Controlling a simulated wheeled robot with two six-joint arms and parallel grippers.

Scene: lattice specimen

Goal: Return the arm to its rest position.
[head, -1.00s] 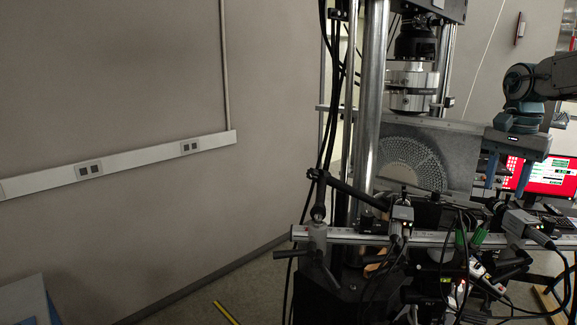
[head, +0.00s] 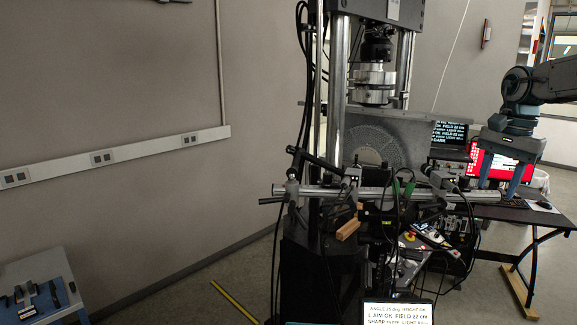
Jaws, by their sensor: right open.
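My right arm comes in from the right edge in the head view. Its gripper (head: 497,190) points down with two blue-grey fingers apart and nothing between them. It hangs in front of the red monitor and the desk, to the right of the test machine. The lattice specimen (head: 368,146), a grey plate with a perforated rounded pattern, stands in the test machine (head: 338,90) behind the camera rail. Its lower part is hidden by the rail and cables. My left gripper does not show.
A rail (head: 400,193) with small cameras and cables crosses the machine's front. A desk (head: 525,214) bears a red monitor (head: 476,162) and a dark text screen (head: 450,131). A low bench (head: 40,270) stands lower left. A text display (head: 398,313) is at the bottom. Open floor lies left of the machine.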

